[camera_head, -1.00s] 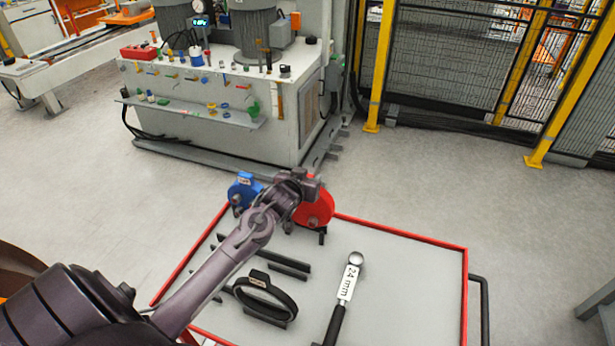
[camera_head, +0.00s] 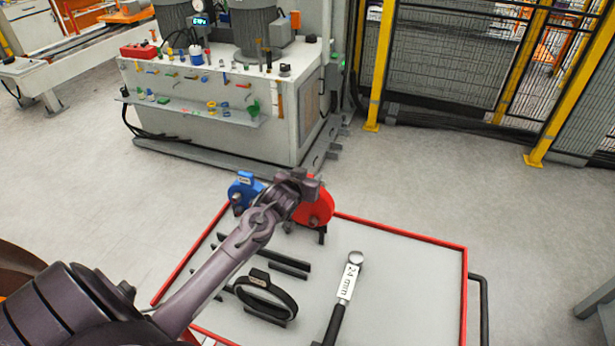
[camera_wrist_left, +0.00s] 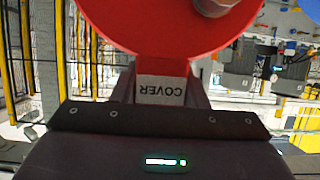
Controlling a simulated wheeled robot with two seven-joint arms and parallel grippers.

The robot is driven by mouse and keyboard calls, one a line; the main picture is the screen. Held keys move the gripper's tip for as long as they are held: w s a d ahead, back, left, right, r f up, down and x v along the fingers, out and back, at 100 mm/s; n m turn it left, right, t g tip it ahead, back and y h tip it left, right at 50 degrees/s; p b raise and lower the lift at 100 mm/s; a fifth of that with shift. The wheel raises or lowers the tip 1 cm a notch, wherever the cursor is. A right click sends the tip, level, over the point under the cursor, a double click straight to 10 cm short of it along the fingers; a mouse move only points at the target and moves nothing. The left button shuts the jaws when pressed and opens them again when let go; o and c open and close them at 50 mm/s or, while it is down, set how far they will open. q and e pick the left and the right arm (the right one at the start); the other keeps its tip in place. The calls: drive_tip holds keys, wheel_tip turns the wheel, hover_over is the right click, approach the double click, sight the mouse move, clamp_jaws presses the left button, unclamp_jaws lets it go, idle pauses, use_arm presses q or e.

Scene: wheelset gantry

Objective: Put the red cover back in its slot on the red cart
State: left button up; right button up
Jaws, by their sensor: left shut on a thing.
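The red cover (camera_head: 318,208) is a round red piece at the far edge of the red-rimmed cart (camera_head: 420,262). In the left wrist view the red cover (camera_wrist_left: 170,25) fills the top, with its "COVER" label between the fingers. My left gripper (camera_head: 306,186) is shut on it; the arm hides part of the cover. A dark slot bracket (camera_head: 322,237) shows just below the cover; I cannot tell whether the cover touches it. My right gripper is not in view.
A blue labelled cover (camera_head: 242,188) stands to the left of my gripper. A black ring-shaped part (camera_head: 266,298), dark rails (camera_head: 289,268) and a 24 mm wrench (camera_head: 345,290) lie on the cart. The cart's right side is clear. A grey machine (camera_head: 220,120) stands behind.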

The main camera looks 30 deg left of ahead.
use_arm(q)
drive_tip(key=shift+f+b, duration=1.6)
drive_tip(key=shift+f, duration=1)
drive_tip(key=o, duration=1.1)
drive_tip(key=shift+o, duration=0.2)
drive_tip(key=shift+f, duration=0.1)
drive_tip(key=p+v, duration=0.5)
drive_tip(key=v, duration=0.3)
drive_tip(key=shift+p, duration=0.3)
drive_tip(key=shift+f, duration=0.1)
